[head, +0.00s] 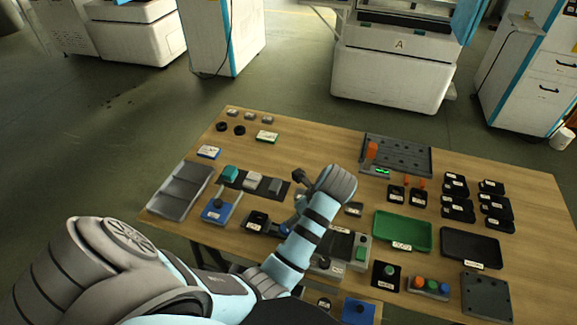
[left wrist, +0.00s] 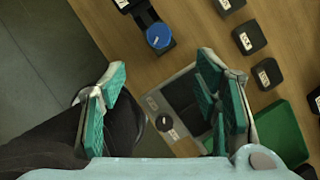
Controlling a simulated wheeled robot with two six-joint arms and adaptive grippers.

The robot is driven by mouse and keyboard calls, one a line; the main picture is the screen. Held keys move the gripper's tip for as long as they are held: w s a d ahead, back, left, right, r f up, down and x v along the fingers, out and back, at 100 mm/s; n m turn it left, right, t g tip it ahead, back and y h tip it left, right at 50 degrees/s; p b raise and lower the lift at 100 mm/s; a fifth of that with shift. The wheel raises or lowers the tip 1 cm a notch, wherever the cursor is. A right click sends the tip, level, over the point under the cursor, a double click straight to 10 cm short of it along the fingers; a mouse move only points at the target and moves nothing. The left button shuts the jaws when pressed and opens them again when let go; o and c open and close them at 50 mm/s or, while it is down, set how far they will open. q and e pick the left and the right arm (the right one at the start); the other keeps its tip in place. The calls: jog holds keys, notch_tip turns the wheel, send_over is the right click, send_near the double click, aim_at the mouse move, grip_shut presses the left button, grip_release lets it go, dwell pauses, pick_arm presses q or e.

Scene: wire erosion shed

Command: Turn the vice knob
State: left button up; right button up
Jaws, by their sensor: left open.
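The vice (head: 256,220) is a dark block near the front edge of the table, partly behind my left arm in the head view. In the left wrist view the vice (left wrist: 140,14) is at the top, cut by the frame edge. Its round blue knob (left wrist: 158,37) with a white label faces my gripper. My left gripper (left wrist: 162,78) is open and empty, its green-padded fingers wide apart. The knob appears beyond the fingertips, not touching them. In the head view my left forearm hides most of that gripper. My right gripper is not in view.
A grey panel with a black dial (left wrist: 165,123) lies below the gripper. A green tray (head: 403,246) and several black bins are to the right.

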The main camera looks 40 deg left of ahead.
pick_arm(q)
jog(key=b+x, duration=0.4)
jog(key=x, duration=1)
jog(key=shift+s+f, duration=0.1)
jog(key=c, duration=1.1)
